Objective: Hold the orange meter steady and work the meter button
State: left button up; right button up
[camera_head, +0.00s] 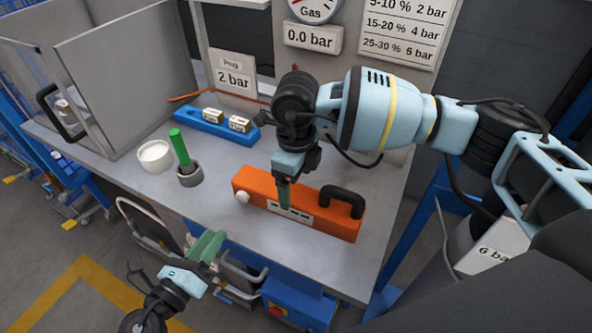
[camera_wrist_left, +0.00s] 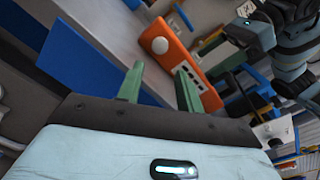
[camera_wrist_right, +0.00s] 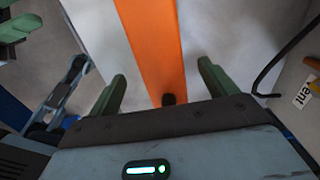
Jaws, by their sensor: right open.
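The orange meter (camera_head: 254,186) lies on the table near its front edge. It has a white round button (camera_head: 243,197) at its left end, a black handle at its right end and a pale label panel on the front. My right gripper (camera_head: 284,190) is open above the meter's middle; in the right wrist view (camera_wrist_right: 162,85) the orange body (camera_wrist_right: 153,40) runs between its spread fingers. I cannot tell whether they touch it. My left gripper (camera_head: 208,246) is open and empty, off the table's front edge; in the left wrist view (camera_wrist_left: 160,85) the meter (camera_wrist_left: 182,62) and button (camera_wrist_left: 160,46) are beyond its fingertips.
A green stick in a grey cup (camera_head: 190,175), a white bowl (camera_head: 155,156) and a blue block (camera_head: 217,128) with labelled pieces stand left of and behind the meter. Chair-like frames and a blue box (camera_head: 298,303) are below the table's front edge.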

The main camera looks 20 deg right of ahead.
aim_at(296, 193)
jog(key=shift+f, duration=2.65)
